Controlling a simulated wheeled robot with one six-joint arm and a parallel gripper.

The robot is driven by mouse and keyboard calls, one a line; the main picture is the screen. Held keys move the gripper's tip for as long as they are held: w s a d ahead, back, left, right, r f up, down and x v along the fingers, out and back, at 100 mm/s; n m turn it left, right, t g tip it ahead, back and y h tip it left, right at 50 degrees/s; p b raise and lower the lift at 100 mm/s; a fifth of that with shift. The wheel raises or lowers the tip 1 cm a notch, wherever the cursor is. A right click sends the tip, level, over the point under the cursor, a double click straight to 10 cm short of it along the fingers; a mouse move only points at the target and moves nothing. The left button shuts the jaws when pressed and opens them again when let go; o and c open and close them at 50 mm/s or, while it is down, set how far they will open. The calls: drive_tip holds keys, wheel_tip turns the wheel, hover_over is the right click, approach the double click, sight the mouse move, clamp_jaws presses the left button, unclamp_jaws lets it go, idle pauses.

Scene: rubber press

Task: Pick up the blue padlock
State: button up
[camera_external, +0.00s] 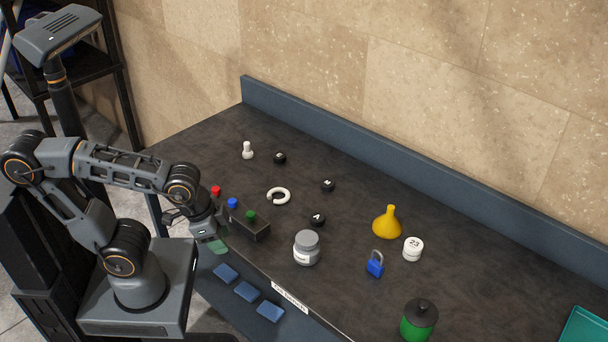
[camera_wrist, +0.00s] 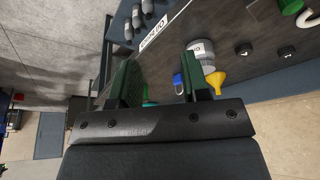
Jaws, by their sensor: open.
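The blue padlock (camera_external: 375,268) stands on the dark worktop, right of centre, with its grey shackle up. In the wrist view a small part of the blue padlock (camera_wrist: 177,82) shows beside the right finger, which partly hides it. My gripper (camera_external: 214,243) is at the front left edge of the worktop, well to the left of the padlock and apart from it. In the wrist view my gripper (camera_wrist: 157,68) has its two green-padded fingers spread with nothing held between them.
A grey jar (camera_external: 306,249) and a box with coloured buttons (camera_external: 250,228) stand between my gripper and the padlock. A yellow funnel (camera_external: 387,223) and white "23" weight (camera_external: 413,248) are behind the padlock. A green-black canister (camera_external: 419,320) is in front right.

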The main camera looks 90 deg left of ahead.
idle(0.3)
drive_tip(key=n+t+h+b, duration=0.7)
drive_tip(key=n+h, duration=0.7)
drive_tip(key=n, duration=1.3)
approach(379, 253)
drive_tip(key=v, duration=0.3)
drive_tip(key=shift+s+a+f, duration=0.3)
drive_tip(key=shift+f, duration=0.05)
drive_tip(key=shift+w+f, duration=0.1)
drive_tip(key=shift+w, duration=0.1)
drive_tip(key=shift+n, duration=0.4)
drive_tip(key=p+x, duration=0.1)
drive_tip(key=x, duration=0.6)
drive_tip(key=shift+w+d, duration=0.25)
drive_tip(key=shift+w, duration=0.1)
drive_tip(key=shift+p+x, duration=0.4)
drive_tip(key=shift+x, duration=2.3)
drive_tip(key=shift+r, duration=0.25)
